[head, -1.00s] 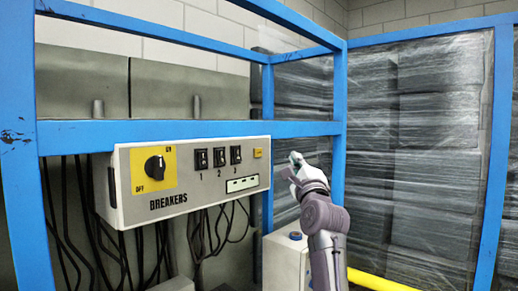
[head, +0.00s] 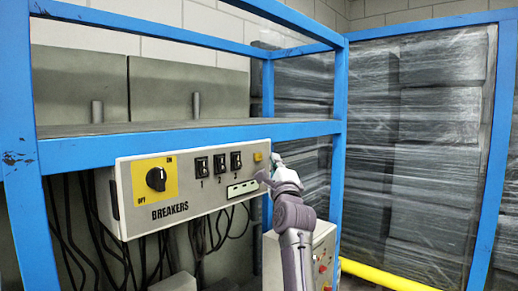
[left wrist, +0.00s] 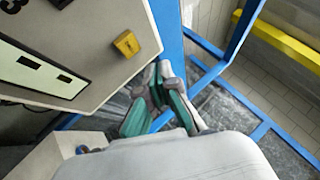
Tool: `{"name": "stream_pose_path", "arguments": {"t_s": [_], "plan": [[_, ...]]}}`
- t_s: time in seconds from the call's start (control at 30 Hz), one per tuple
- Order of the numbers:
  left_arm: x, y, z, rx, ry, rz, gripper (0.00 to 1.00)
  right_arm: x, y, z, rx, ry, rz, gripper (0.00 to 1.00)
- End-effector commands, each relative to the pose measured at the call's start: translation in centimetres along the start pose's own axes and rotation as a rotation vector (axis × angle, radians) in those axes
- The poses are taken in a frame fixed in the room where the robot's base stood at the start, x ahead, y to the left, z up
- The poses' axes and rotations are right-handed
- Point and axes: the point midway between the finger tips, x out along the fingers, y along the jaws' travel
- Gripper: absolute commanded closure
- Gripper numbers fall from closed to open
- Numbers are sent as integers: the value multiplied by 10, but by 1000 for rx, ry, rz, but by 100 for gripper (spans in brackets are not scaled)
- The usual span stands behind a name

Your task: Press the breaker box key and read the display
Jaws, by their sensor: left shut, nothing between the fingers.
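The grey breaker box (head: 190,215), marked BREAKERS, hangs on the blue frame. Its small yellow key (head: 258,156) is at the right end and also shows in the left wrist view (left wrist: 127,43). The pale display strip (head: 242,187) sits below the key; in the left wrist view (left wrist: 38,68) it shows dark patches, and I cannot read it. My left gripper (head: 275,161) is shut and empty, just right of the key. In the left wrist view its teal-padded fingers (left wrist: 158,98) are beside the box edge, apart from the key. My right gripper is out of view.
A black rotary knob (head: 156,179) on a yellow plate and three numbered switches (head: 219,163) share the box face. Cables hang below. A pale cabinet (head: 322,250) with coloured buttons stands behind my left arm. Blue posts (head: 338,130) and wrapped stacks (head: 435,150) close the right side.

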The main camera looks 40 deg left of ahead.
Motion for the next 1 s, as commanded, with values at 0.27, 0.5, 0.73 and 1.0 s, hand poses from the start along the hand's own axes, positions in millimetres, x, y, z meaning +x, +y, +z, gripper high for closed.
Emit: {"name": "stream_pose_path", "arguments": {"t_s": [0.27,0.5,0.73,1.0], "plan": [[15,11,11,1,1,1,100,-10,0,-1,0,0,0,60],[17,13,12,0,1,0,100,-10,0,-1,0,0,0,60],[16,13,12,0,1,0,100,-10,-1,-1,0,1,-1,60],[16,13,12,0,1,0,100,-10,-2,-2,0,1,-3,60]]}}
